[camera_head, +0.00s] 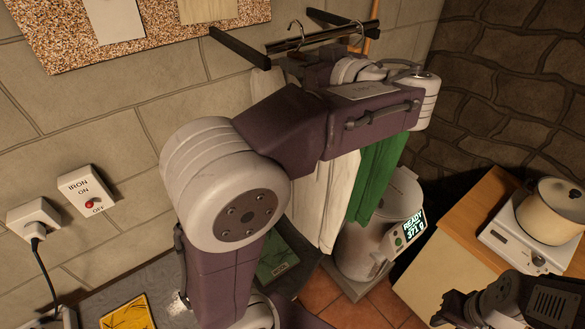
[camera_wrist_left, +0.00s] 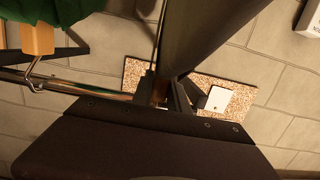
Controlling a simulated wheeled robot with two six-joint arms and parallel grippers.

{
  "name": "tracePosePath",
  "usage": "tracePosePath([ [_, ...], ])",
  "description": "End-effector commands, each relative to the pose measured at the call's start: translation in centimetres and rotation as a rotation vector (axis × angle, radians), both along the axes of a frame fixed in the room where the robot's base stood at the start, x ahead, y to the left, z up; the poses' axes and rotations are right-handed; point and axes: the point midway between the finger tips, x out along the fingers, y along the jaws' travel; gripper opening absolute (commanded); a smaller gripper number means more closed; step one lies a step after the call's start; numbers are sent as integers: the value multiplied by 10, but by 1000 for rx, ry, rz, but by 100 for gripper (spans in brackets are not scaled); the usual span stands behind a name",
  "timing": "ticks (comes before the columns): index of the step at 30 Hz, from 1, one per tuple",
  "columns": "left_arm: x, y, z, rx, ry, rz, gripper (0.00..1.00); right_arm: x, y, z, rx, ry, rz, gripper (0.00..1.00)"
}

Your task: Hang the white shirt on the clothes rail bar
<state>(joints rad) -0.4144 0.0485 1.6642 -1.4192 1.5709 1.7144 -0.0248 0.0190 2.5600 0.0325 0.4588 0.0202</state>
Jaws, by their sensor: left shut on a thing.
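The clothes rail bar (camera_head: 325,38) runs between two dark wall brackets; it shows in the left wrist view (camera_wrist_left: 65,87). The white shirt (camera_head: 322,205) hangs below my left arm, its upper part hidden. One hanger hook (camera_head: 295,29) rises at the bar above my left gripper (camera_head: 312,60). The gripper is shut on the white shirt's hanger, with a thin metal rod (camera_wrist_left: 160,35) between its fingers in the wrist view. I cannot tell whether that hook rests on the bar. My right gripper (camera_head: 450,309) is low at the right, far from the shirt, its jaws unclear.
A green garment (camera_head: 373,180) hangs right of the white shirt, its hook (camera_head: 357,33) on the bar. Below stands a grey bin (camera_head: 375,240) with a lit display. A pot (camera_head: 553,210) sits on a hotplate at the right. A pinboard (camera_head: 150,40) is on the wall.

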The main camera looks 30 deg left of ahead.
Motion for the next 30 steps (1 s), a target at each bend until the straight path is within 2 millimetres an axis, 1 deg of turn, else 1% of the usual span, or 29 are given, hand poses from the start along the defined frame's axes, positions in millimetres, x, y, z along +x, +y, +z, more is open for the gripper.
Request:
tracePosePath([
  [7, -1, -3, 0, 1, -1, 0, 0, 0, 0, -2, 0, 0, 0, 36],
  [18, -8, -20, 0, 1, -1, -1, 0, 0, 0, -9, 0, 0, 0, 36],
  [30, -8, -20, 0, 1, 0, 0, 0, 0, 0, -8, 0, 0, 0, 36],
])
